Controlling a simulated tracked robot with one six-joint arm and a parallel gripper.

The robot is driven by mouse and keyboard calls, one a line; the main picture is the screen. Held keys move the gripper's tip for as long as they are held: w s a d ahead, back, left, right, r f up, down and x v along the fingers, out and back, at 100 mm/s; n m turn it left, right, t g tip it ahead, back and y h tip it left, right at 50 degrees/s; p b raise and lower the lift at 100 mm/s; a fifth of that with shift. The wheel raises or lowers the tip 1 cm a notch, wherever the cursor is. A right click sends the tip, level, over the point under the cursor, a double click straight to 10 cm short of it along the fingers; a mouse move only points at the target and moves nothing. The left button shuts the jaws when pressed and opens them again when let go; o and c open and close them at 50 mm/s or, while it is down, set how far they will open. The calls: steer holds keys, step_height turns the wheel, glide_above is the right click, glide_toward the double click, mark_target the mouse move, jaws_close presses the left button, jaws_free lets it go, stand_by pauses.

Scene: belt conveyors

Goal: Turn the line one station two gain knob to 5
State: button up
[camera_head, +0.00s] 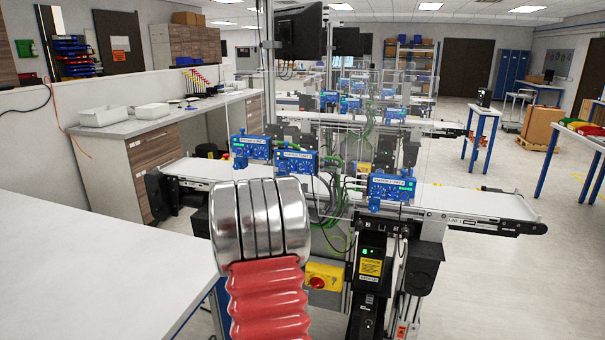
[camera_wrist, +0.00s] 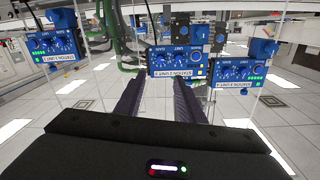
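In the wrist view, which appears upside down, my gripper (camera_wrist: 157,90) has its two dark fingers apart with nothing between them. I cannot tell if the fingertips touch the box. In the head view this box appears to be the middle one (camera_head: 297,162), partly behind my silver and red arm. My gripper is hidden there.
Similar blue boxes sit either side, at left (camera_head: 252,147) and right (camera_head: 392,187). The line 1 conveyor belt (camera_head: 465,200) runs beside them. A yellow switch box with a red knob (camera_head: 323,280) is mounted below. A white table (camera_head: 80,260) stands front left. Clear panels and green cables are nearby.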

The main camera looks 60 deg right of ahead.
mark_target(305, 169)
stand_by(0.3)
steer(key=shift+w+d, duration=0.25)
steer(key=shift+d, duration=2.05)
steer(key=shift+w+d, duration=0.3)
steer(key=shift+d, duration=1.95)
steer(key=shift+w+d, duration=0.25)
steer(key=shift+d, duration=2.05)
steer(key=shift+c, duration=0.5)
jaws_close()
steer(key=shift+w+a, duration=0.1)
